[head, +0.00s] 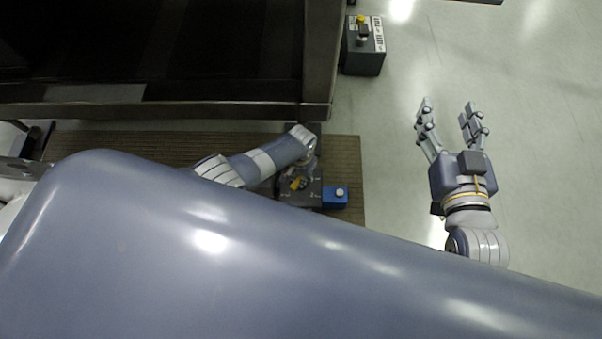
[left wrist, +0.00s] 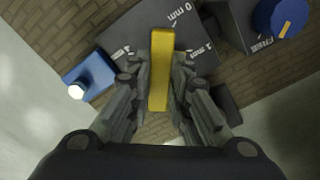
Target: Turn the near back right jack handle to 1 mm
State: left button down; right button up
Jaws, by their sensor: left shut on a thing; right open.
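The yellow jack handle (left wrist: 161,70) lies between the fingers of my left gripper (left wrist: 159,85) in the left wrist view, and the gripper is shut on it. Its far end points up, near and a little left of the "0 mm" mark on the dark jack plate (left wrist: 133,28). A "1 mm" mark shows on each side of it. In the head view the handle (head: 296,184) is a small yellow patch on the dark jack (head: 302,196), and my left fingers are partly hidden by the arm. My right gripper (head: 447,108) is open and empty over the floor.
A blue block (left wrist: 88,77) with a white-topped button sits beside the plate. A blue knob (left wrist: 280,16) with a yellow mark is at upper right. A dark table frame (head: 200,109) stands above the brown mat (head: 346,160). Another jack box (head: 364,58) stands farther off. Floor right is clear.

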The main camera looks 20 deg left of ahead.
pick_arm(q)
jog(key=shift+s+n, duration=0.15)
jog(key=shift+n, duration=0.55)
pick_arm(e)
jog(key=shift+s+d+f+g, duration=0.15)
jog(key=shift+s+f+g, duration=0.05)
jog(key=shift+f+g, duration=0.4)
pick_arm(q)
jog(key=c, duration=1.5)
grip_release()
jog(key=shift+r, duration=0.1)
pick_arm(e)
jog(key=shift+f, duration=0.1)
pick_arm(q)
jog(key=shift+r, duration=6)
